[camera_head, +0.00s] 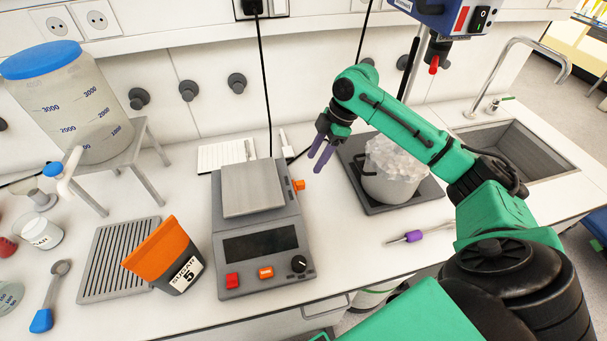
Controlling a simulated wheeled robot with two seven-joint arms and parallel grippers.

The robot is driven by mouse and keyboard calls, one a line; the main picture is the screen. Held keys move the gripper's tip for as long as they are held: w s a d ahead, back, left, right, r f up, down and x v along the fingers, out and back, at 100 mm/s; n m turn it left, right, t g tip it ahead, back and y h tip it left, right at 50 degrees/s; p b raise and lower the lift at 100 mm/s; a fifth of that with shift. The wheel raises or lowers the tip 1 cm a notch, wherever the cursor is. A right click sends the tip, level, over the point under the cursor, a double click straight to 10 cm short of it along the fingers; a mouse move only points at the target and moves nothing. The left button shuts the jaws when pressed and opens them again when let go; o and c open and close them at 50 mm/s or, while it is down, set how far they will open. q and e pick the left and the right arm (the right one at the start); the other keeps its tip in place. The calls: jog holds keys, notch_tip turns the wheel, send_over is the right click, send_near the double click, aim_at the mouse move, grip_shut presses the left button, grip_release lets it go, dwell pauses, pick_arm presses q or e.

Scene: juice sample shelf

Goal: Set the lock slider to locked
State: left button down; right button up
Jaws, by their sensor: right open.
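The grey balance (262,230) stands on the bench in the middle of the head view, with a square metal pan, a dark display, red and orange buttons and a black knob. A small orange piece, likely the lock slider (299,185), sticks out of its right side. Its locked or unlocked position cannot be read. My right gripper (314,164) has purple fingers and is open and empty. In the picture it is just above and right of the orange piece, seemingly apart from it. My left gripper is not in view.
An ice bucket (391,186) stands on a dark plate right of the gripper. A purple-handled tool (414,236) lies in front of it. A sink (520,150) is at right.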

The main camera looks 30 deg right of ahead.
jog(key=p, duration=0.1)
send_over(302, 182)
jog(key=s+d, duration=0.1)
jog(key=d, duration=0.1)
notch_tip(302, 182, down, 5)
jog(key=shift+a+r, duration=0.15)
jog(key=shift+r, duration=0.05)
jog(key=x, duration=0.4)
jog(key=shift+w+f+p, duration=0.3)
jog(key=shift+w+f, duration=0.05)
jog(key=shift+f, duration=0.05)
jog(key=shift+s+f, duration=0.1)
jog(key=shift+s, duration=0.1)
grip_shut()
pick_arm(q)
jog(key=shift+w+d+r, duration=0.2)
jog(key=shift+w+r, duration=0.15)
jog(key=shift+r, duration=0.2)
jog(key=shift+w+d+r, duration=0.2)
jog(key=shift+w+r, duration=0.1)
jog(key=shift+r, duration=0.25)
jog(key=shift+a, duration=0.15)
